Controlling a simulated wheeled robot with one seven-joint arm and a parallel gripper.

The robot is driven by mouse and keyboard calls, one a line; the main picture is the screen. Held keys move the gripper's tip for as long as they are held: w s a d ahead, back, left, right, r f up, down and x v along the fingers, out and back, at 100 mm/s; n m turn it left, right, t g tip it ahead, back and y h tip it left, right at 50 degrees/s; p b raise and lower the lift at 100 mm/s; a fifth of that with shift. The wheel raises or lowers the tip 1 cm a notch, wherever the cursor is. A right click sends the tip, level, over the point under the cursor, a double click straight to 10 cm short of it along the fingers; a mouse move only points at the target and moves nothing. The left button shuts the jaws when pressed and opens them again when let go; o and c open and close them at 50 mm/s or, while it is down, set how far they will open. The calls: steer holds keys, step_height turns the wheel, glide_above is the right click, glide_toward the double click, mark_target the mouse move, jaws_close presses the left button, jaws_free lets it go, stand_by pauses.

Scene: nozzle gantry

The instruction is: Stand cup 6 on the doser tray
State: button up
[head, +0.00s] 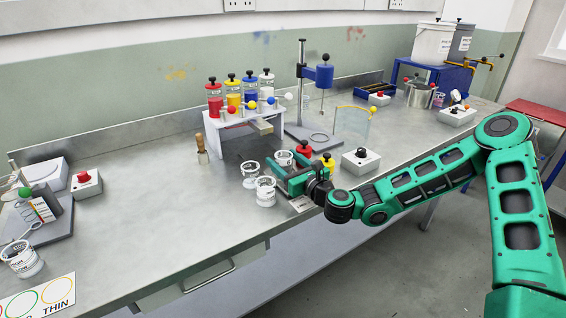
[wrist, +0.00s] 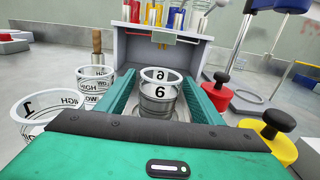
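Cup 6 (wrist: 158,98), a clear cup with a white rim and a black 6, stands upright between my gripper's fingers in the wrist view. In the head view the cup (head: 284,158) shows at the far end of my gripper (head: 290,172). My gripper (wrist: 160,85) has its green fingers apart on either side of the cup, with a narrow gap visible at each side. The doser rack (head: 232,118) stands behind, with coloured bottles on top.
Two other cups (head: 250,172) (head: 265,192) stand left of my gripper. Red (wrist: 217,88) and yellow (wrist: 278,130) knobbed weights stand close on its right. A wooden-handled tool (head: 201,148) stands left of the rack.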

steer(key=v, duration=1.2)
steer(key=shift+w+r, duration=0.1)
steer(key=shift+r, duration=0.05)
